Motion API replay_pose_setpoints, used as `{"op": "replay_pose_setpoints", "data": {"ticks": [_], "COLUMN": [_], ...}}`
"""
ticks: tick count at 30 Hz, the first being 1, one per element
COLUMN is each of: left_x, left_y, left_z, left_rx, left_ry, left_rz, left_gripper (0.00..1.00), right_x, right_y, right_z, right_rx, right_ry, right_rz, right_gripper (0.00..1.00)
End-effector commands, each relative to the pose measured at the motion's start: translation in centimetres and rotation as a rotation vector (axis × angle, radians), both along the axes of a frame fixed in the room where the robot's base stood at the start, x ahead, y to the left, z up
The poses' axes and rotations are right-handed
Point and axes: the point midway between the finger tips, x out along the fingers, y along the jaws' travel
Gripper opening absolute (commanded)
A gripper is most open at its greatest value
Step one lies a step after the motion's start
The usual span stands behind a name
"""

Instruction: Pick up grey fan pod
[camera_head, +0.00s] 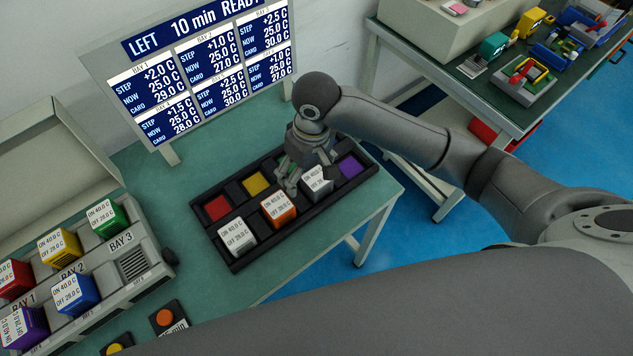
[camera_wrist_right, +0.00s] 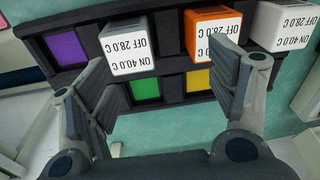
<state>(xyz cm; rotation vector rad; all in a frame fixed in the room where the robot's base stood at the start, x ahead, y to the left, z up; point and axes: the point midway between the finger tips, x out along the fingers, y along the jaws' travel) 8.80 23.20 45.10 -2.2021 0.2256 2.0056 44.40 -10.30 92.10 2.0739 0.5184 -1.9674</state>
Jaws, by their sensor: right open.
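The grey fan pod (camera_head: 317,183) stands upright in the near row of a black tray (camera_head: 240,262), between the orange pod (camera_head: 279,210) and the purple slot (camera_head: 350,167). In the right wrist view the grey pod (camera_wrist_right: 128,48) is at upper left, its label facing the camera. My right gripper (camera_head: 291,181) is over the tray just behind the grey pod. In the wrist view the right gripper (camera_wrist_right: 163,82) is open, its fingers spread wide with nothing between them; the left finger is close to the grey pod. My left gripper is out of view.
A white pod (camera_head: 237,238) stands at the tray's left end. A rack (camera_head: 133,265) with several coloured pods is at left. A display board (camera_head: 200,75) stands behind the tray. Another table (camera_head: 450,90) with tools is at upper right.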

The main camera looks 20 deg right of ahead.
Motion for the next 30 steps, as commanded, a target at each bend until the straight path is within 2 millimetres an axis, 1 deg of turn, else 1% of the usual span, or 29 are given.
{"op": "replay_pose_setpoints", "data": {"ticks": [1, 3, 7, 9, 11, 15, 18, 25, 30], "left_x": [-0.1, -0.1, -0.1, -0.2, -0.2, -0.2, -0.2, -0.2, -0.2], "left_y": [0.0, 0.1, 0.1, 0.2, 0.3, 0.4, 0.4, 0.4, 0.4], "left_z": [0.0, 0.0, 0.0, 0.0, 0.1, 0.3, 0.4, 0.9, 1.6], "left_rx": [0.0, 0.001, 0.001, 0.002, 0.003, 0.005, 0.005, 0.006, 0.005], "left_ry": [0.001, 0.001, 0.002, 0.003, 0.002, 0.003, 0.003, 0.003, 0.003], "left_rz": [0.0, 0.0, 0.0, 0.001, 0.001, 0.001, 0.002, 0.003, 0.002], "left_gripper": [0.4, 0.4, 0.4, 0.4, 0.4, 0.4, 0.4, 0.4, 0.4], "right_x": [0.9, 1.5, 2.2, 2.2, 2.3, 2.2, 2.3, 2.0, 1.7], "right_y": [-0.9, -1.7, -2.7, -3.0, -3.0, -3.0, -3.0, -3.0, -3.0], "right_z": [0.6, 1.1, 1.6, 1.3, 0.6, -1.7, -3.0, -4.7, -7.4], "right_rx": [-0.028, -0.055, -0.084, -0.092, -0.094, -0.094, -0.094, -0.094, -0.094], "right_ry": [0.004, 0.017, 0.033, 0.04, 0.043, 0.043, 0.041, 0.041, 0.041], "right_rz": [-0.016, -0.036, -0.065, -0.072, -0.076, -0.076, -0.075, -0.074, -0.075], "right_gripper": [0.79, 0.79, 0.79, 0.79, 0.79, 0.79, 0.79, 0.79, 0.79]}}
